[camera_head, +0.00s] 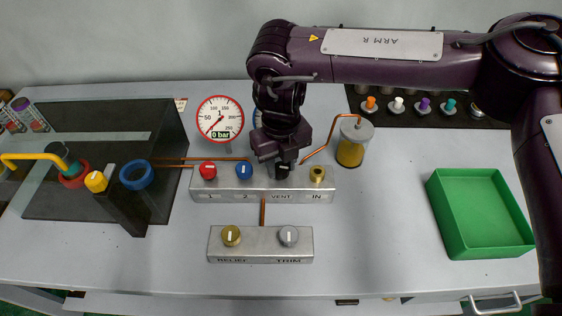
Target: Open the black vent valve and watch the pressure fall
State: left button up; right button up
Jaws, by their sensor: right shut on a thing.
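The black vent valve knob (282,171) sits on the upper grey manifold block (262,194), above the label VENT. My right gripper (281,163) reaches down from above and is shut on this knob, hiding much of it. A round red-rimmed pressure gauge (220,119) stands behind the block; its digital window reads 0 bar. A second, blue-rimmed gauge (257,118) is mostly hidden behind my right arm. My left gripper is out of view.
Red (208,169) and blue (243,170) knobs sit left of the vent knob, a brass fitting (317,174) right. A lower block (261,245) has two knobs. Copper pipes cross behind the block.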

aim_at(281, 167)
jog(key=shift+r, duration=0.1)
jog(key=o, duration=1)
notch_tip(281, 167, up, 8)
jog(key=shift+f+b, duration=0.1)
jog(key=shift+b, duration=0.35)
